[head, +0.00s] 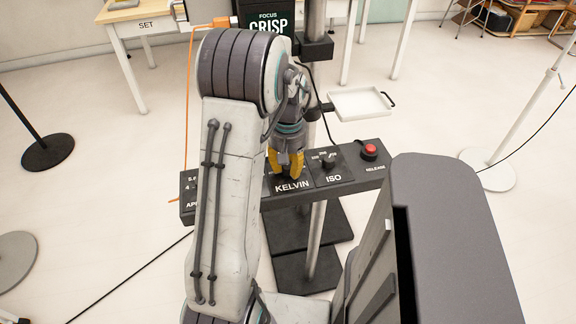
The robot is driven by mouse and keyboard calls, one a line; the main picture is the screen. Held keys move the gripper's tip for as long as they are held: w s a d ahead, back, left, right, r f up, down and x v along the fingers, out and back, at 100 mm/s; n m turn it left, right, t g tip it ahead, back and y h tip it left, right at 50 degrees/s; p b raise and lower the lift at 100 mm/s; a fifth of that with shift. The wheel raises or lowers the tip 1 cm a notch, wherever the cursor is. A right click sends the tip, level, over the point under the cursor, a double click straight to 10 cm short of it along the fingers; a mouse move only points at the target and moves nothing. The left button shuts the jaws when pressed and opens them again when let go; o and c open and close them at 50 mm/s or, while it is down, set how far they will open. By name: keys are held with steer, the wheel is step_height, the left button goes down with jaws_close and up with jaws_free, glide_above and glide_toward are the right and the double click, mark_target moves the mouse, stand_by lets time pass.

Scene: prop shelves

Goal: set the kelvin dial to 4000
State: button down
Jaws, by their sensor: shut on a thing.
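The control panel (355,177) is a dark bar on a stand, with labelled sections. The KELVIN section (291,186) is near its middle. My gripper (286,170) has yellow fingers pointing down onto the KELVIN section, closed around the spot of its dial. The kelvin dial itself and most of its scale are hidden behind the fingers, so its setting cannot be read. My arm also covers part of the panel's left side.
A black box with a screen reading FOCUS CRISP (269,25) stands behind. A white tray (358,103) is beyond the panel. Stand bases and cables lie on the floor.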

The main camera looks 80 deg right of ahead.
stand_by(0.3)
steer(key=c, duration=0.9)
jaws_free()
step_height(320, 180, up, 12)
stand_by(0.7)
